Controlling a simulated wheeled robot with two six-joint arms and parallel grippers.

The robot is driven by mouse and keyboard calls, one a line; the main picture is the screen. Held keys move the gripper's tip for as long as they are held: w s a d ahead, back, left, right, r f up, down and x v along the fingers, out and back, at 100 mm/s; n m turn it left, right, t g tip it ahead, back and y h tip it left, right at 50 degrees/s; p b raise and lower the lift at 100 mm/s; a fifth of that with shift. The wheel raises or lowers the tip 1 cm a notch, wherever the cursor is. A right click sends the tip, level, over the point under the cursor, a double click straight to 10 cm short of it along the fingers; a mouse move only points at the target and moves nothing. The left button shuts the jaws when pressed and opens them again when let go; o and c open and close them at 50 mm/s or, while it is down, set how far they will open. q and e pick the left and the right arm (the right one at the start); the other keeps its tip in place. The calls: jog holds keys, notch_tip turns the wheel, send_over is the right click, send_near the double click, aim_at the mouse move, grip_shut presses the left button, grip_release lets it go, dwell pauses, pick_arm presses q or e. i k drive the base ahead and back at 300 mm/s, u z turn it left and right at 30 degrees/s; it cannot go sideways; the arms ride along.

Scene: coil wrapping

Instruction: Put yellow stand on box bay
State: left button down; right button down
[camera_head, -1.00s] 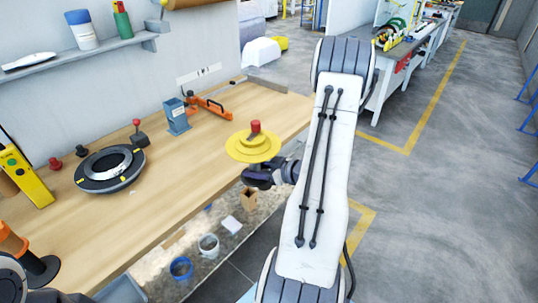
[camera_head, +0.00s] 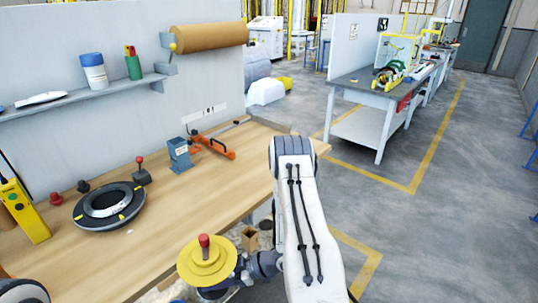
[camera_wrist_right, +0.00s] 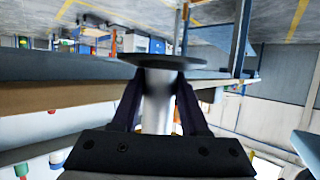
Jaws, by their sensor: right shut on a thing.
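The yellow stand (camera_head: 190,266), a stepped round disc with a red knob on top, is at the bottom of the head view. It looks level and upright, by the front edge of the workbench. My right gripper (camera_head: 233,277) is at its right side, partly hidden. In the right wrist view, the fingers of my right gripper (camera_wrist_right: 158,110) are shut on a pale post under a dark-looking disc (camera_wrist_right: 162,61), part of the stand. My left gripper is out of view; only a bit of my left arm shows at the lower left. I cannot tell which place is the box bay.
The wooden workbench (camera_head: 165,225) holds a black ring (camera_head: 108,203), a blue-grey block (camera_head: 179,155), an orange tool (camera_head: 214,146) and a yellow handset (camera_head: 25,212). Its middle is largely clear. A small brown box (camera_head: 249,239) is below the bench edge. Open floor lies right.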

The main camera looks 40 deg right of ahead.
aim_at(261, 133)
jog(key=z, duration=2.4)
jog(key=i, duration=5.9)
jog(key=u, duration=3.55)
